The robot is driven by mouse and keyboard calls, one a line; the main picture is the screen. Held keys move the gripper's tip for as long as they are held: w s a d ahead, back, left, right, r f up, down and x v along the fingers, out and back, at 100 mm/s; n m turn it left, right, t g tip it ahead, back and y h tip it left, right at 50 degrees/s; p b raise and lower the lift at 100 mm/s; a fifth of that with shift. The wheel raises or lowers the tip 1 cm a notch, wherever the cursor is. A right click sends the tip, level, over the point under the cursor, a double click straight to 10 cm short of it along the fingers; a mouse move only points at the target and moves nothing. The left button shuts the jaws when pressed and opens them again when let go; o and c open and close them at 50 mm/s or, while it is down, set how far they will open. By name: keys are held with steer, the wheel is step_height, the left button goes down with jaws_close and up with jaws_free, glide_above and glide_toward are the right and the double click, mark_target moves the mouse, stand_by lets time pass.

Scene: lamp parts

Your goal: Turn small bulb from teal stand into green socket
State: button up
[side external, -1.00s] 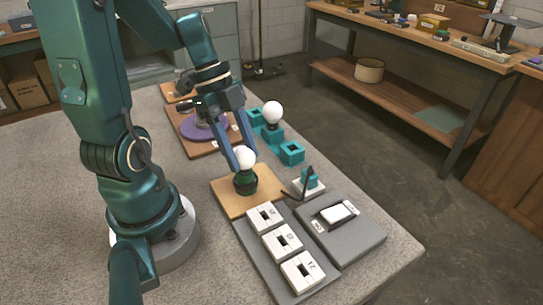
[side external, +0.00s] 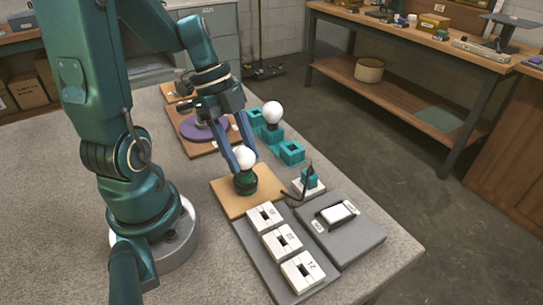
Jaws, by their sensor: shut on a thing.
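A white bulb (side external: 244,155) stands upright at the green socket (side external: 245,184) on a light wooden board (side external: 266,195). My gripper (side external: 242,160) is above it, pointing down, with its blue fingers shut on the bulb from both sides. The bulb's base is hidden by the socket, so how deep it sits cannot be told. The teal stand (side external: 291,152) is a row of square holders behind the board. Another white bulb (side external: 273,112) stands in its middle holder. The nearest and farthest holders look empty.
A grey panel with white numbered blocks (side external: 282,242) lies in front of the board. A grey plate with a white switch (side external: 338,213) is at the right, near the table edge. A small teal part on a white base (side external: 309,180) has a dark cable. A purple disc (side external: 205,131) lies behind.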

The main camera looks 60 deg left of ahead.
steer(key=m+g, duration=0.1)
steer(key=m, duration=0.2)
steer(key=shift+w, duration=0.1)
steer(key=m+g, duration=0.1)
steer(key=m, duration=0.3)
steer(key=shift+f+g, duration=0.1)
steer(key=shift+g, duration=0.2)
steer(key=m, duration=0.1)
steer(key=m+g, duration=0.1)
steer(key=m, duration=0.2)
steer(key=shift+w+m+g+y, duration=0.25)
steer(key=shift+m+g+y, duration=0.35)
steer(key=shift+m, duration=0.9)
steer(key=o, duration=1)
steer(key=shift+d, duration=0.1)
